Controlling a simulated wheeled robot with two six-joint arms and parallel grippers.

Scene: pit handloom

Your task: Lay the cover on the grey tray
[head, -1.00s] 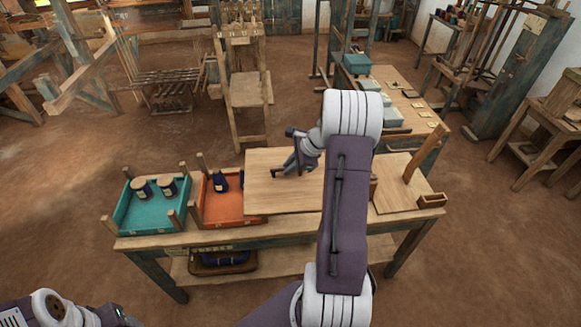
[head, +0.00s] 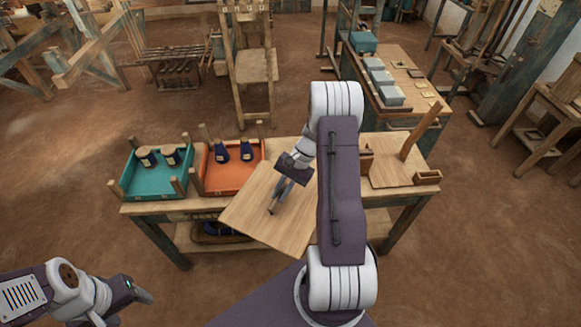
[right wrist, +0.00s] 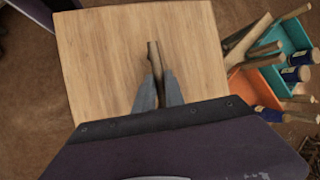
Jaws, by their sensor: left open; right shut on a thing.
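The cover, a flat light wooden board (head: 250,205) with a bar handle, hangs turned askew in front of the table's middle. My right gripper (head: 276,200) is shut on its handle. In the right wrist view the handle (right wrist: 153,52) stands between the fingers of that gripper (right wrist: 158,88), and the board (right wrist: 100,60) fills the middle. My left gripper (head: 142,294) is open and empty at the lower left, away from the table. I cannot make out a grey tray; the board and my right arm hide part of the table.
A teal tray (head: 128,186) and an orange tray (head: 205,185), each with dark-blue jars and corner posts, stand on the table's left. A wooden stand with a slanted post (head: 420,130) and a small box (head: 427,177) are at right.

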